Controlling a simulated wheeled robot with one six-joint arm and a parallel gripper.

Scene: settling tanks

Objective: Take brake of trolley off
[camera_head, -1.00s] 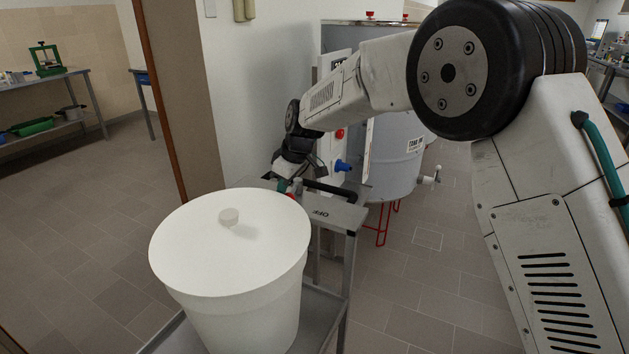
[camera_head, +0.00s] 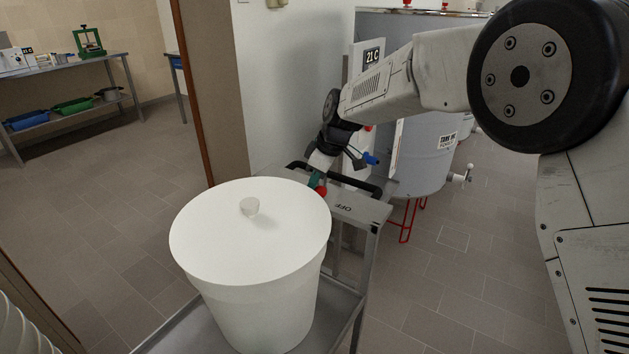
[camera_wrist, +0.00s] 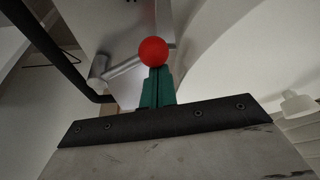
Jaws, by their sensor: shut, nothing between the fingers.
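The trolley (camera_head: 345,288) is a grey metal frame with a black push handle (camera_head: 364,186) and a top plate marked "OFF" (camera_head: 343,208). Its brake lever ends in a red ball knob (camera_head: 321,191). In the wrist view the red knob (camera_wrist: 153,51) sits at the end of a grey bar (camera_wrist: 122,68) running from a pivot on the left. My gripper (camera_head: 316,181) is by the knob, pointing down at the plate. Its teal fingers (camera_wrist: 158,86) are shut and empty, with their tips right at the knob; I cannot tell whether they touch it.
A large white lidded bucket (camera_head: 250,240) stands on the trolley close beside my gripper. A grey tank (camera_head: 428,160) on red legs with a blue valve is behind the trolley. A wall edge (camera_head: 212,90) is to the left. Open tiled floor lies left and right.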

